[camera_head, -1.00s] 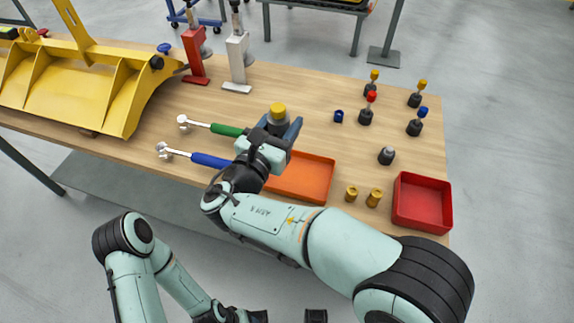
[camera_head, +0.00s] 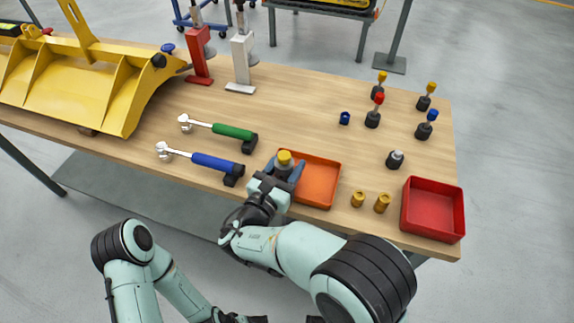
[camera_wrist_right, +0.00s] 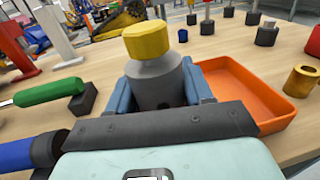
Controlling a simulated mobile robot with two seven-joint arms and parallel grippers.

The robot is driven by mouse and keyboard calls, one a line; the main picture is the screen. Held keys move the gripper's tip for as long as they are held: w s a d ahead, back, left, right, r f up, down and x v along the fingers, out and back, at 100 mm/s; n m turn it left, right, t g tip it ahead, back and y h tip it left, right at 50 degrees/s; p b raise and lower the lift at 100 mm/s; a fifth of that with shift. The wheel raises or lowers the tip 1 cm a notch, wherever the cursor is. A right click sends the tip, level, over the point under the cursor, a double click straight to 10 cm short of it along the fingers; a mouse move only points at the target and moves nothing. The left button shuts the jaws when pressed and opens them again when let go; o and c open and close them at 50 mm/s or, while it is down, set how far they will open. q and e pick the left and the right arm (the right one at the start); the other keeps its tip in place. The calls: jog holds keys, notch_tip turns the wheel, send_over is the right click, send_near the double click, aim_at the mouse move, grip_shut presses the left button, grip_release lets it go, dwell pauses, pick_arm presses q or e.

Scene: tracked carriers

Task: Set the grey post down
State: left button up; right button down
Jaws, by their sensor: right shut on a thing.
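My right gripper (camera_head: 284,172) is shut on the grey post, a grey cylinder with a yellow top (camera_head: 284,157). In the right wrist view the grey post (camera_wrist_right: 158,82) stands upright between the blue fingers (camera_wrist_right: 160,92). In the head view it overlaps the left edge of the orange tray (camera_head: 318,183); its foot is hidden, so I cannot tell whether it touches the table (camera_head: 290,120). My left gripper (camera_head: 286,319) is at the bottom edge, mostly cut off, and its opening is unclear.
Green-handled (camera_head: 233,131) and blue-handled (camera_head: 215,164) tools lie to the left. Two brass pieces (camera_head: 382,203) and a red tray (camera_head: 432,232) are to the right. A short dark post (camera_head: 395,159) and several colour-topped posts (camera_head: 373,115) stand farther back. The table's middle is fairly clear.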

jog(key=shift+c, duration=2.3)
grip_release()
jog(key=shift+r, duration=0.2)
jog(key=v, duration=1.2)
jog(key=shift+p, duration=0.45)
jog(key=shift+f, duration=0.1)
